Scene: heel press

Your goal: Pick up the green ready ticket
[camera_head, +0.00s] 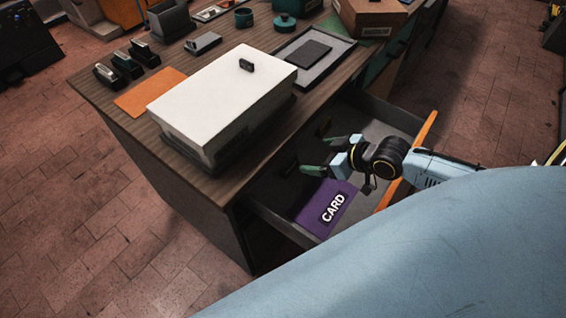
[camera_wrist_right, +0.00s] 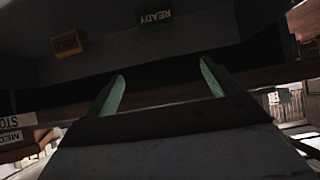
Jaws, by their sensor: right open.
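The green ready ticket (camera_wrist_right: 155,20) shows at the top of the right wrist view, its READY lettering upside down, on a dark grey surface. It lies beyond my right gripper's fingertips, apart from them. In the head view I cannot pick the ticket out for certain; the drawer interior is in deep shadow. My right gripper (camera_head: 324,157) is open over the pulled-out drawer (camera_head: 405,119); its two green fingers (camera_wrist_right: 162,82) stand apart with nothing between them in the wrist view. My left gripper is not in view.
A yellow ticket (camera_wrist_right: 68,43) lies beside the green one. A purple card (camera_head: 326,205) lies at the drawer's near end. A large white-topped box (camera_head: 220,95) stands on the wooden desk beside the drawer. A grey tray (camera_head: 340,50) and a cardboard box (camera_head: 368,18) are farther back.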

